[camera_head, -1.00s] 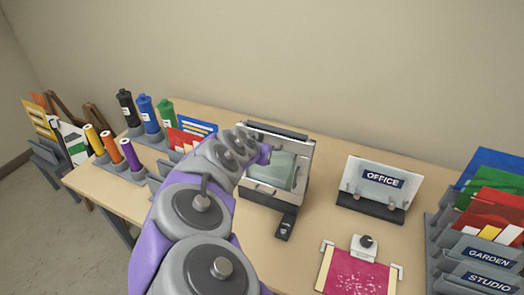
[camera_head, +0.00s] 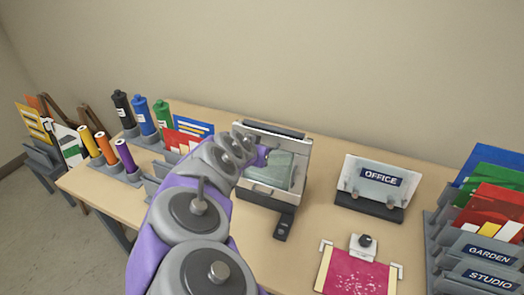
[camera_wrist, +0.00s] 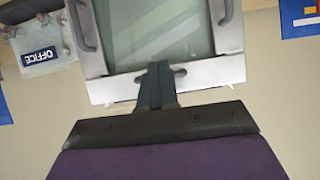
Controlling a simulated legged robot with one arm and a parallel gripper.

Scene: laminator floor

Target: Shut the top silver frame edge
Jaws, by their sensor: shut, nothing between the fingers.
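The silver frame (camera_head: 305,158) stands on the table around a pale green glass panel (camera_head: 280,172). In the wrist view, its silver edge (camera_wrist: 215,70) runs across just beyond my gripper, with dark handles on its sides and a small one at this edge. My gripper (camera_wrist: 155,72) is shut and empty. Its fingertips overlap the silver edge beside the small handle; I cannot tell whether they touch. In the head view, my arm hides the frame's left side and the fingertips are hard to make out.
An OFFICE sign on a stand (camera_head: 378,183) is right of the frame. A pink sheet (camera_head: 355,275) lies in front, and file racks (camera_head: 480,245) stand far right. Colored bottles (camera_head: 145,115) and rolls (camera_head: 105,148) stand left. Bare table lies between the frame and the sign.

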